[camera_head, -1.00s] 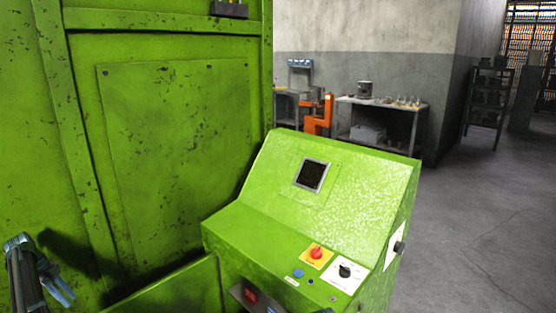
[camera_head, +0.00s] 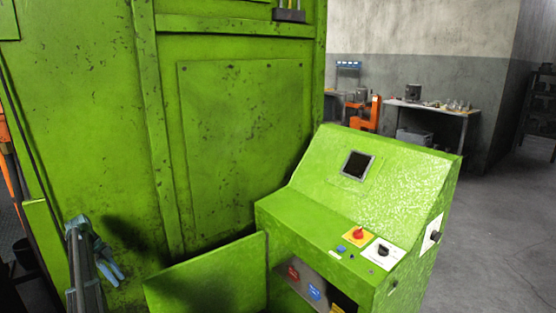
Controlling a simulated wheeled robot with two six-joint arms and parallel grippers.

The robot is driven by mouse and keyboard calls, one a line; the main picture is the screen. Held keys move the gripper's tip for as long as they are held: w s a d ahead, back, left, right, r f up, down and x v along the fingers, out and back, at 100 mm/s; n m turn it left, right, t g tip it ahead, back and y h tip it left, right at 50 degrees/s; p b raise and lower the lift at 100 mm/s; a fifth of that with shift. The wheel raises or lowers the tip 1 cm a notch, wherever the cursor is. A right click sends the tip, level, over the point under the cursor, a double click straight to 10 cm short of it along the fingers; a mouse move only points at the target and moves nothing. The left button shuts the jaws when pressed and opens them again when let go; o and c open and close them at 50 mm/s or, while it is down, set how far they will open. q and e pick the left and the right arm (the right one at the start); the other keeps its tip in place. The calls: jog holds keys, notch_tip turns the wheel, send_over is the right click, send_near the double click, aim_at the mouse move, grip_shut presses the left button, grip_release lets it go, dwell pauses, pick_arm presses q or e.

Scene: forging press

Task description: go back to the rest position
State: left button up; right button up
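My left gripper (camera_head: 112,262) shows at the lower left, in front of the green press body. Its two blue-grey fingers are apart, with nothing seen between them. My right gripper is not in view. The green control console (camera_head: 375,185) stands right of centre, with a dark square screen (camera_head: 357,165), a red knob on a yellow plate (camera_head: 359,233) and a black dial on a white plate (camera_head: 383,251).
The green press wall (camera_head: 245,140) fills the left and middle. A low green panel (camera_head: 210,283) stands out beside the console. A workbench (camera_head: 432,108) and an orange stand (camera_head: 366,113) are at the back. The grey floor (camera_head: 485,235) at right is clear.

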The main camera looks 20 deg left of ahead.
pick_arm(q)
jog(key=w+d+f+n+g+y+b, duration=0.1)
jog(key=w+d+f+n+b, duration=0.1)
jog(key=d, duration=1.1)
jog(key=w+d+f+n+y+b, duration=0.1)
jog(key=d+f, duration=0.1)
jog(key=d, duration=1.1)
jog(key=w+d+f+n+g+b, duration=0.1)
jog(key=w+d+f+n+b, duration=0.1)
jog(key=d, duration=1.1)
jog(key=s+d+f+n+y+b, duration=0.1)
jog(key=s+d+f+n+b, duration=0.1)
jog(key=s+d, duration=0.7)
jog(key=s+d+f+n+t+y+b, duration=0.1)
jog(key=s+d+f+n+y, duration=0.3)
jog(key=d, duration=0.8)
jog(key=s+d+n+h+b, duration=0.1)
jog(key=s+d+b, duration=0.1)
jog(key=s+d, duration=0.75)
notch_tip(320, 180, up, 30)
jog(key=w+d+p, duration=0.1)
jog(key=w+p, duration=0.1)
jog(key=p, duration=2.7)
jog(key=shift+w, duration=0.35)
jog(key=shift+f, duration=0.2)
